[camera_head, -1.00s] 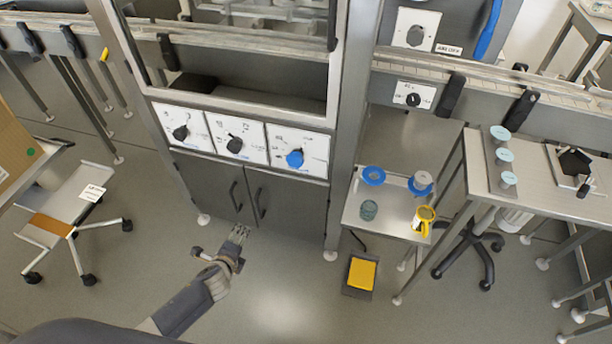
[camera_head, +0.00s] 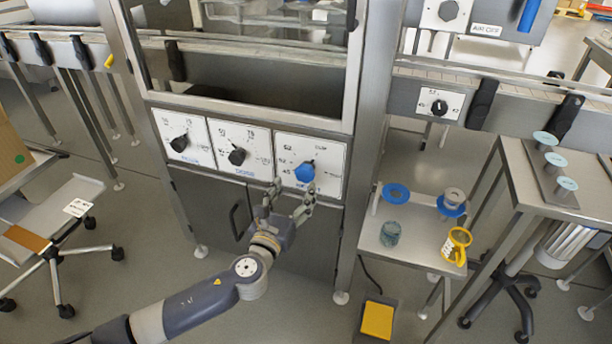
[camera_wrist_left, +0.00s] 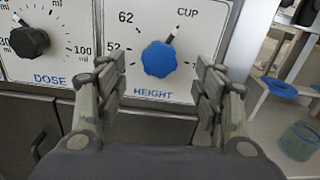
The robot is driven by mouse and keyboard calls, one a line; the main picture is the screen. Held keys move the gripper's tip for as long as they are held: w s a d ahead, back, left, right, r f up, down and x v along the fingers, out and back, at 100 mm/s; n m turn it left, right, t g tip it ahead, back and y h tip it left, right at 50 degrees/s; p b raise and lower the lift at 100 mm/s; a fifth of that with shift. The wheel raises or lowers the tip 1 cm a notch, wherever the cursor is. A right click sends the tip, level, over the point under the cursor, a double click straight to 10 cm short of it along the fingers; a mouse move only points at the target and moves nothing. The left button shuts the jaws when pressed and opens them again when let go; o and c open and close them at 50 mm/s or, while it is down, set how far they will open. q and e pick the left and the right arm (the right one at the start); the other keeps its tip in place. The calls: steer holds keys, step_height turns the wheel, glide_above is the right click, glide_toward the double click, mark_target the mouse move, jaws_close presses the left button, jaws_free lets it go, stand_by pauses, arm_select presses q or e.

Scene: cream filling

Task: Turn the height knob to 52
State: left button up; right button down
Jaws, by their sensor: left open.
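The blue height knob (camera_head: 305,172) sits on the rightmost white dial panel of the machine. In the left wrist view the knob (camera_wrist_left: 159,59) shows above the word HEIGHT, and its pointer aims up and right toward CUP. The marks 62 and 52 are on its left side. My left gripper (camera_head: 291,187) is open just below the knob. In the left wrist view its fingers (camera_wrist_left: 157,88) are spread to the left and right of the knob, nearer the camera, with nothing between them. I cannot see contact. My right gripper is not in view.
A black dose knob (camera_head: 237,156) and another black knob (camera_head: 179,144) are on panels to the left. Cabinet doors (camera_head: 205,205) are below. A side table (camera_head: 408,252) at right holds blue-rimmed parts and a yellow mug (camera_head: 456,246). A yellow pedal (camera_head: 377,320) is on the floor.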

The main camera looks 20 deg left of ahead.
mark_target(303, 175)
arm_select(q)
steer(key=w+b, duration=0.1)
steer(key=w, duration=0.6)
steer(key=shift+w+d+f, duration=0.1)
steer(key=shift+w+d, duration=0.05)
steer(key=shift+w, duration=0.55)
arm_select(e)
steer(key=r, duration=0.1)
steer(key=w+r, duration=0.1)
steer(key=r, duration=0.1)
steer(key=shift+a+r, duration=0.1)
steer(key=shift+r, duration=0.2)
arm_select(q)
steer(key=c, duration=1.1)
